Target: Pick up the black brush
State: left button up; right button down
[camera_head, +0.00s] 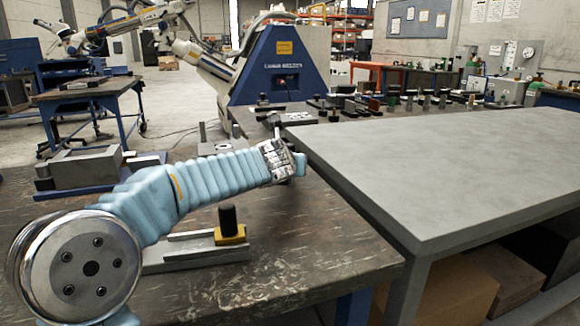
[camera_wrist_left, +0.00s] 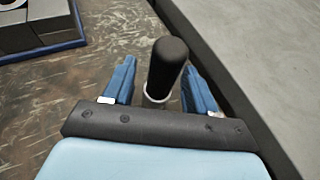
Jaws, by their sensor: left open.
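A black, round-ended handle with a pale collar, which looks like the black brush (camera_wrist_left: 167,62), stands up between my left gripper's fingers in the left wrist view. My left gripper (camera_wrist_left: 160,88) is open, with one blue finger on each side of the handle. The handle is nearer the right finger, and I cannot tell if they touch. The lower part of the brush is hidden by the gripper. In the head view my left gripper (camera_head: 289,162) is at the end of the blue-sleeved arm, over the dark worktable near the grey table. My right gripper is not in view.
The dark worktable (camera_head: 320,262) borders a raised grey table (camera_head: 450,150) on the right. A black peg on a yellow block (camera_head: 231,235) stands below my arm. A metal block on a blue base (camera_head: 85,168) is at left. Several small parts line the back.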

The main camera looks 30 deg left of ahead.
pick_arm(q)
jog(key=shift+c, duration=0.3)
grip_shut()
